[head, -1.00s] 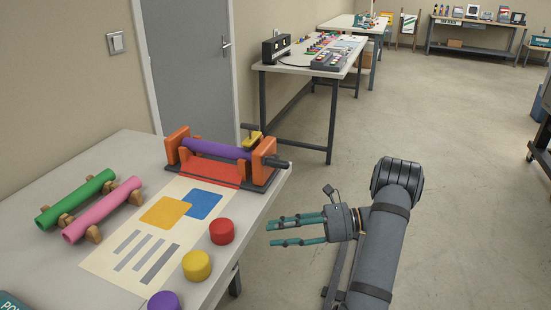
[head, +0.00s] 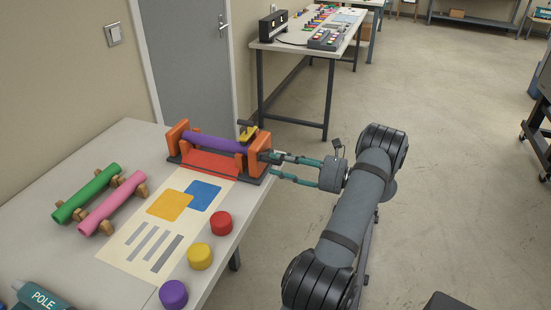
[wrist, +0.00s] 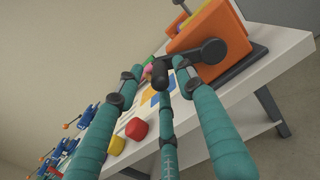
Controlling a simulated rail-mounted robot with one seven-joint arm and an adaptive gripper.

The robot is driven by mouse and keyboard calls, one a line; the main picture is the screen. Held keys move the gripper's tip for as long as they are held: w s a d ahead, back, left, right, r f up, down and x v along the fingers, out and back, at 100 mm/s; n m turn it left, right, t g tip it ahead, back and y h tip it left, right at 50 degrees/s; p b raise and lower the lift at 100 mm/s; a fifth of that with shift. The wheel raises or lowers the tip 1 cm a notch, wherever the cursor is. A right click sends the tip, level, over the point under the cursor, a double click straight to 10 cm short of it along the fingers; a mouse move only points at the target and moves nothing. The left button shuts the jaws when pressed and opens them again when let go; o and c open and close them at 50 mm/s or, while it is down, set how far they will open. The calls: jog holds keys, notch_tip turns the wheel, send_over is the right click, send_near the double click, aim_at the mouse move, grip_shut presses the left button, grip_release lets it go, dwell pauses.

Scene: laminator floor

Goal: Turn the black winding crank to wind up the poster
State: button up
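The winder (head: 176,136) has orange end blocks, a purple roller (head: 212,144) and a red plate, and stands at the table's far edge. The cream poster (head: 120,246), with yellow and blue squares and grey bars, lies flat in front, its far end at the red plate. The black crank (wrist: 208,52) is on the orange end block; in the head view it is mostly hidden by my fingers. My gripper (head: 270,163) reaches it from the right. In the wrist view, my teal fingers (wrist: 158,67) are open on both sides of the crank's black knob, with gaps showing.
Red (head: 221,223), yellow (head: 199,256) and purple (head: 173,295) round pieces stand along the table's right edge. Green (head: 86,192) and pink (head: 112,205) rolls lie on wooden supports at the left.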

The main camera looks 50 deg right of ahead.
jog(key=shift+x, duration=0.9)
jog(key=shift+c, duration=1.4)
grip_shut()
